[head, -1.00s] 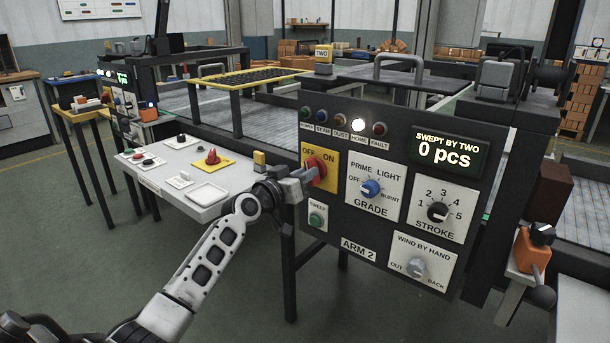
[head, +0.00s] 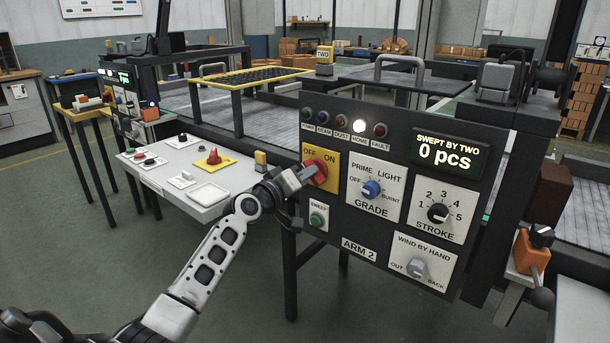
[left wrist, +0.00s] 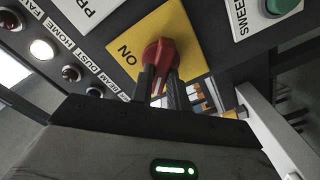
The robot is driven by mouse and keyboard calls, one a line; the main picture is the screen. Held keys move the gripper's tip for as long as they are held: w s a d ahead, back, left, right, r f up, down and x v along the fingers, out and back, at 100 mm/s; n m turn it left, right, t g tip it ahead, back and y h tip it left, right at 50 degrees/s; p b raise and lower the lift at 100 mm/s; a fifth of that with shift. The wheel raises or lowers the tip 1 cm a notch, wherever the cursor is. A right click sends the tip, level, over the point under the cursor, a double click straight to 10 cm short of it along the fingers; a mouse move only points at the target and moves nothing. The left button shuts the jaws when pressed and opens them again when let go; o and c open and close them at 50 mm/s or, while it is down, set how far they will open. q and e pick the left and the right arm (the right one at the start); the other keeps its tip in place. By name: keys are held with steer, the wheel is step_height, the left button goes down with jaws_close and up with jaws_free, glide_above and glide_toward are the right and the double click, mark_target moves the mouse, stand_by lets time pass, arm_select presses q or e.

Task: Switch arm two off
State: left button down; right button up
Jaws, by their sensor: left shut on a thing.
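The ARM 2 panel (head: 345,240) stands in front of me. Its red rotary switch (head: 317,172) sits on a yellow plate (head: 333,157) marked OFF and ON. My left gripper (head: 303,177) reaches it from the left and is shut on the red knob. In the left wrist view both fingers (left wrist: 165,92) lie either side of the red knob (left wrist: 158,56), against the yellow plate. ON shows there; the OFF mark is hidden. In the head view the knob's pointer direction is partly hidden by the gripper. My right gripper is not in view.
The panel also has a green SWEEP button (head: 317,217), a blue GRADE knob (head: 371,188), a black STROKE knob (head: 437,212) and a grey WIND BY HAND knob (head: 416,266). The HOME lamp (head: 359,126) is lit white. A white desk panel (head: 190,185) stands left.

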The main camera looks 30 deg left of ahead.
arm_select(q)
steer(key=shift+f, duration=0.1)
steer(key=c, duration=1.4)
jaws_free()
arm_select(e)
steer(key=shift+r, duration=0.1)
arm_select(q)
steer(key=shift+o, duration=0.2)
steer(key=shift+s, duration=0.1)
steer(key=s+a, duration=0.1)
steer(key=s, duration=1.4)
steer(key=shift+s, duration=0.35)
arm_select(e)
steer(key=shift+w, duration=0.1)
